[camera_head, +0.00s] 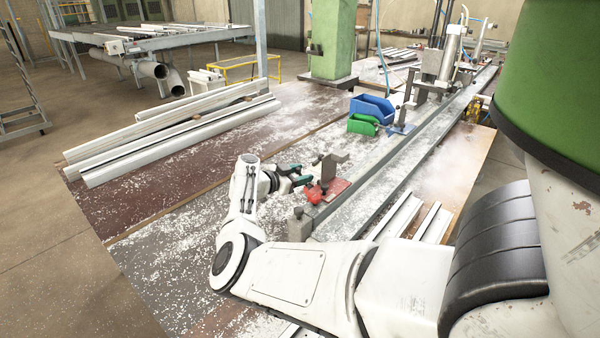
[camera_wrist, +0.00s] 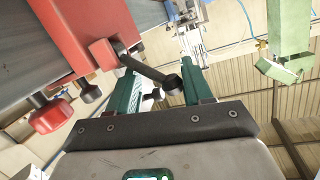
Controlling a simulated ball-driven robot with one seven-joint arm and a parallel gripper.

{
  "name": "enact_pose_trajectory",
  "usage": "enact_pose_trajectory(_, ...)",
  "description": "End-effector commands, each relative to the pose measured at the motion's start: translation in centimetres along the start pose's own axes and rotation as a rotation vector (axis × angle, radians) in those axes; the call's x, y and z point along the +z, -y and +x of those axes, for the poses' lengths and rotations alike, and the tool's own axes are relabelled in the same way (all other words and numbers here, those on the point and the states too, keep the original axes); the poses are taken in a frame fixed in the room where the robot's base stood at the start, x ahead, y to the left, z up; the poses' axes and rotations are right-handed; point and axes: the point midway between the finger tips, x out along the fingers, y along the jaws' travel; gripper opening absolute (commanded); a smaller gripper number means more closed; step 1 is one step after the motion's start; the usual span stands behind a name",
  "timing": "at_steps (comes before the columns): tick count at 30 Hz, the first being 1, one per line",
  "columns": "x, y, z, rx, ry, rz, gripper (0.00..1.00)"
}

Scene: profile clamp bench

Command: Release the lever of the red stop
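The red stop (camera_head: 336,187) sits on the near end of the long metal rail, with a grey upright piece on it. In the wrist view the red stop (camera_wrist: 75,35) fills the upper left, and its dark lever (camera_wrist: 145,68) slants out to a black knob. My gripper (camera_head: 301,177) is left of the stop, close to it. In the wrist view my gripper (camera_wrist: 158,72) has its two green fingers apart, and the lever's knobbed end lies in the picture between them. The lever crosses by the left finger; I cannot tell whether they touch.
A red round knob (camera_wrist: 50,115) and a smaller black knob stick out from the stop. The rail (camera_head: 405,160) runs back to the right, past a blue stop (camera_head: 403,129). Blue (camera_head: 372,107) and green (camera_head: 363,125) bins stand behind. White profiles (camera_head: 180,135) lie at left; bench between is clear.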

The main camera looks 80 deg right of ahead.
Motion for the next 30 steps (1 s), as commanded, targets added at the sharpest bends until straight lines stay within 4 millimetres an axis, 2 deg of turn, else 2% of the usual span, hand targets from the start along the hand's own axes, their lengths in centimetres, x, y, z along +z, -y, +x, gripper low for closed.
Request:
enact_pose_trajectory(1,0.1,-0.1,0.0,0.002,0.001,-0.001,0.53)
enact_pose_trajectory(4,-0.1,0.0,0.0,0.001,-0.001,0.0,0.63)
enact_pose_trajectory(14,-0.4,0.2,-0.5,-0.003,-0.005,0.001,0.63)
enact_pose_trajectory(17,-0.3,0.3,-1.7,-0.005,-0.005,0.002,0.63)
enact_pose_trajectory(24,-0.2,0.2,-6.3,-0.005,-0.004,0.001,0.63)
enact_pose_trajectory(30,-0.1,0.1,-9.4,-0.003,-0.002,0.001,0.63)
